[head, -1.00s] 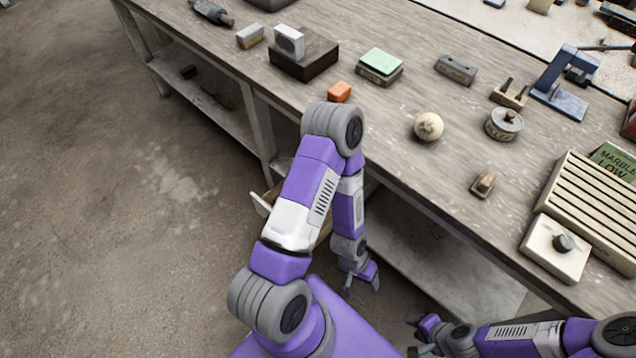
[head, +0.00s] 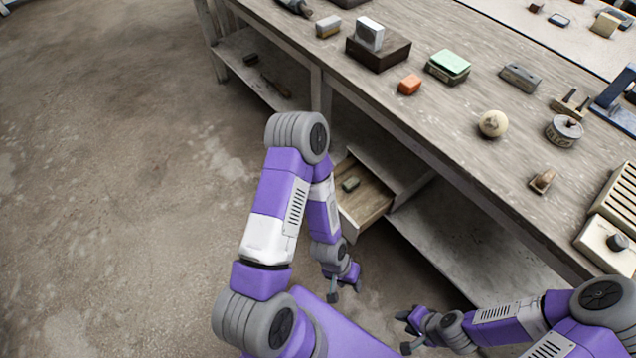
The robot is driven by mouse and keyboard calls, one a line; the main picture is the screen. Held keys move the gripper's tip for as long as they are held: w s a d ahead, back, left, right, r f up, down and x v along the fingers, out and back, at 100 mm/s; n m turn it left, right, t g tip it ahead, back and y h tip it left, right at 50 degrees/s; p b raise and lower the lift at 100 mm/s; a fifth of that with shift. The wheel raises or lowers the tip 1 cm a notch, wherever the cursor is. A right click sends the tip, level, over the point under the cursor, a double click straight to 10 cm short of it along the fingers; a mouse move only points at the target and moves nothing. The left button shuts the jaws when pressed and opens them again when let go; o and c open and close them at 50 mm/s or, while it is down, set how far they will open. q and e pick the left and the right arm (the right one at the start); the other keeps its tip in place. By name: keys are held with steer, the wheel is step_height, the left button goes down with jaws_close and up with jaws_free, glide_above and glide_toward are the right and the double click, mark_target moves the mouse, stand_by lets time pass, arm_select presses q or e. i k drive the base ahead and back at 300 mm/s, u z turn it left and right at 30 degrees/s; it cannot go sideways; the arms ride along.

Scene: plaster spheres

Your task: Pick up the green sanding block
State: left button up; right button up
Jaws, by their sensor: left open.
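A light green block (head: 452,61) lies on top of a darker block on the bench. My right gripper (head: 404,331) is low at the bottom, fingers spread and empty.
The bench top (head: 450,115) carries an orange block (head: 409,84), a plaster sphere (head: 493,124), a round weight (head: 564,130) and a dark box (head: 378,52) with a pale block. A lower shelf (head: 470,250) runs beneath. The floor (head: 120,200) at left is clear.

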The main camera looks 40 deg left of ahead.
mark_target(352, 183)
steer(key=u, duration=0.3)
steer(key=i, duration=0.45)
steer(key=u, duration=0.7)
